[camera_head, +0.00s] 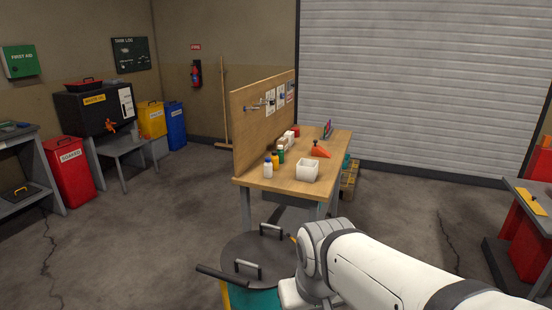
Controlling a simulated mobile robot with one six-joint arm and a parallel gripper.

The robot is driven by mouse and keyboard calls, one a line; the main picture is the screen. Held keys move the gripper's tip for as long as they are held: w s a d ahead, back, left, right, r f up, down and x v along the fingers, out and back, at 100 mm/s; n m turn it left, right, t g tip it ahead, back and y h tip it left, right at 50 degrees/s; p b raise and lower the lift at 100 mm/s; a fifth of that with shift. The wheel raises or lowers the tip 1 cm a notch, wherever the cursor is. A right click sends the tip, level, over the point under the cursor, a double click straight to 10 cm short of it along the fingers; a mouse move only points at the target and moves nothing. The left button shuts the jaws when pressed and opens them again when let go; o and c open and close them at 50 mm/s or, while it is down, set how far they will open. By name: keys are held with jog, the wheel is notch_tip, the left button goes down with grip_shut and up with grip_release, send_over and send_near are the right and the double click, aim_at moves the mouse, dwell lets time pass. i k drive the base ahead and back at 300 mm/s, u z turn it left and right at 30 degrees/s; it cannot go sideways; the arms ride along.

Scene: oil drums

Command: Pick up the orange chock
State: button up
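My white arm reaches in from the lower right, in front of the bench and well short of the chock. I cannot make out my gripper's fingers in this view.
A dark round top with handles (256,257) is low in front. Red (68,170), yellow and blue bins stand left. Left floor is open.

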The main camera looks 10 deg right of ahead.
aim_at(316, 151)
jog(key=k, duration=1.25)
jog(key=z, duration=0.45)
jog(key=i, duration=1)
jog(key=z, duration=0.9)
jog(key=i, duration=1.6)
jog(key=z, duration=0.2)
jog(key=i, duration=1.6)
jog(key=u, duration=0.65)
jog(key=i, duration=1.35)
jog(key=u, duration=1.35)
jog(key=i, duration=0.75)
jog(key=u, duration=0.25)
jog(key=k, duration=0.55)
jog(key=u, duration=0.05)
